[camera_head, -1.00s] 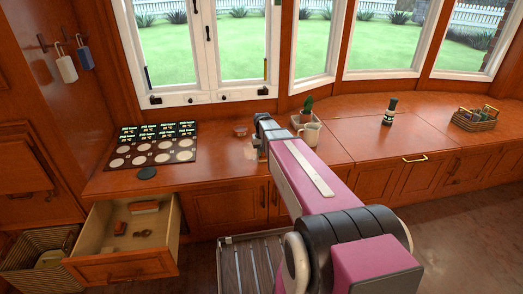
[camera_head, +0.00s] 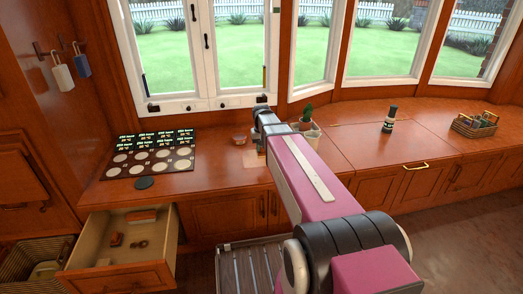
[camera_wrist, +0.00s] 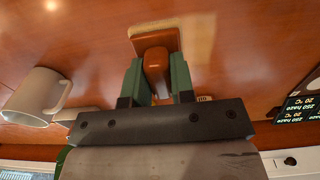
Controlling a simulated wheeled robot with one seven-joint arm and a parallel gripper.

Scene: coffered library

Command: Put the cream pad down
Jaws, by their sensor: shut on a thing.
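My gripper (camera_wrist: 156,82) is shut on a brown, handle-like block (camera_wrist: 155,62), with one green finger on each side. A flat tan piece, apparently the cream pad (camera_wrist: 142,41), shows at the far end of this block in the wrist view. In the head view a pale orange patch, probably the same pad (camera_head: 252,158), shows beside my gripper (camera_head: 259,149), low over the wooden counter (camera_head: 221,172). I cannot tell whether it touches the counter. My arm hides part of this area.
A cream mug (camera_wrist: 38,98) stands close by, left in the wrist view. A black panel with pale discs (camera_head: 155,155) and a dark round disc (camera_head: 145,183) lie left. A drawer (camera_head: 120,272) is open below.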

